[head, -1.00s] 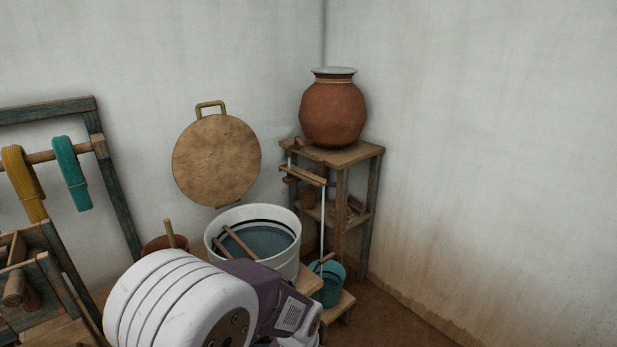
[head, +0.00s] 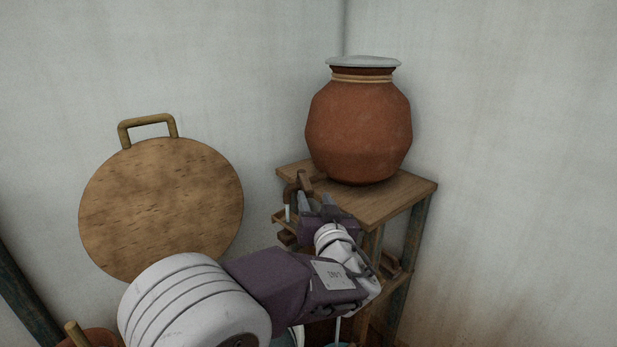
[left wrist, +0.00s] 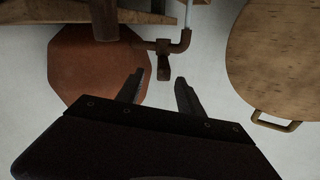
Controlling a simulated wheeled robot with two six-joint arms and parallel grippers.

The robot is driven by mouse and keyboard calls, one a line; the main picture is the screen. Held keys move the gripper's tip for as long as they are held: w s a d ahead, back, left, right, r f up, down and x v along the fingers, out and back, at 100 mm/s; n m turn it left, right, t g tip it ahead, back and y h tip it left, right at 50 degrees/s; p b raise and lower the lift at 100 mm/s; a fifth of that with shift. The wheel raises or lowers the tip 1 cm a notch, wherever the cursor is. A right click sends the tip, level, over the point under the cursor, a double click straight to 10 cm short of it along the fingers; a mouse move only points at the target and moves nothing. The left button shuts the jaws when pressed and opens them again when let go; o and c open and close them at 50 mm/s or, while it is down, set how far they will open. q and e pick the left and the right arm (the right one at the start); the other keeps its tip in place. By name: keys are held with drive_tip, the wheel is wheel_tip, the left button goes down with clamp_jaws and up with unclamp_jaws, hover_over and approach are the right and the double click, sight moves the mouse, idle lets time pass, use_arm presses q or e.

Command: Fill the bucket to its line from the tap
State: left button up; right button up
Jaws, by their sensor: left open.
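The brown tap (head: 301,183) projects from the clay pot (head: 358,130) on the wooden stand. In the left wrist view the picture is turned over: the tap (left wrist: 182,44) has a handle (left wrist: 163,68) between my fingertips, with gaps on both sides. My left gripper (head: 316,203) is open and empty at the tap; it also shows in the left wrist view (left wrist: 160,77). A thin pale stream leaves the spout. Only a sliver of the teal bucket (head: 338,344) shows at the bottom edge, so its line and water level are hidden. My right gripper is out of view.
A round wooden lid (head: 160,205) with a handle hangs on the wall at left. The wooden stand (head: 405,200) stands close behind my left arm. A brown pot with a stick is at lower left. Plain walls meet behind the pot.

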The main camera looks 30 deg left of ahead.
sight(306, 184)
use_arm(q)
drive_tip(key=shift+s+a+r, duration=0.15)
drive_tip(key=shift+s, duration=0.05)
drive_tip(key=p+x, duration=0.1)
drive_tip(key=x, duration=0.7)
drive_tip(key=shift+w+a, duration=0.3)
clamp_jaws()
drive_tip(key=shift+f, duration=0.2)
idle(0.6)
